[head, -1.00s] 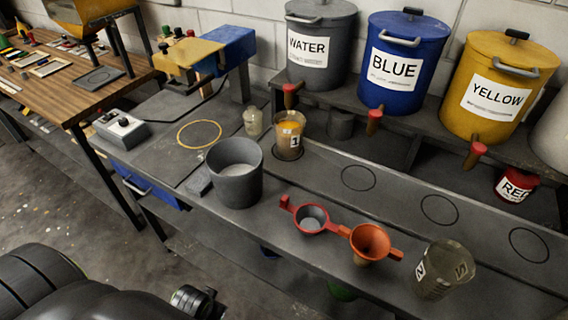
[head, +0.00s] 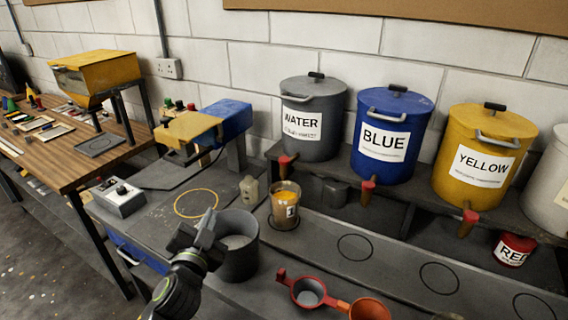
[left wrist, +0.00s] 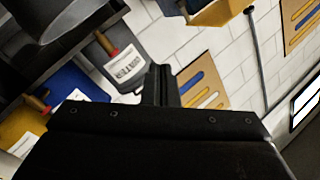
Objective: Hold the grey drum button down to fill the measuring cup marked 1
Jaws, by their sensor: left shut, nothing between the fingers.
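The grey drum (head: 311,122) labelled WATER stands on the back shelf. Its red button (head: 286,160) sticks out low on its front. The measuring cup marked 1 (head: 285,205) stands upright below that button, a clear cup with orange-yellow showing inside. My left gripper (head: 207,222) is shut and empty, in front of the dark grey bucket (head: 240,258), left of and nearer than the cup, apart from the button. In the left wrist view the shut fingers (left wrist: 160,85) point toward the wall, with the grey drum (left wrist: 125,65) tilted at upper left. My right gripper is not in view.
A blue drum (head: 388,135) and a yellow drum (head: 483,150) stand right of the grey one. A red strainer (head: 308,291) and an orange funnel (head: 369,309) lie at the front. A small bottle (head: 249,189) stands left of the cup. A ringed counter patch (head: 355,247) is bare.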

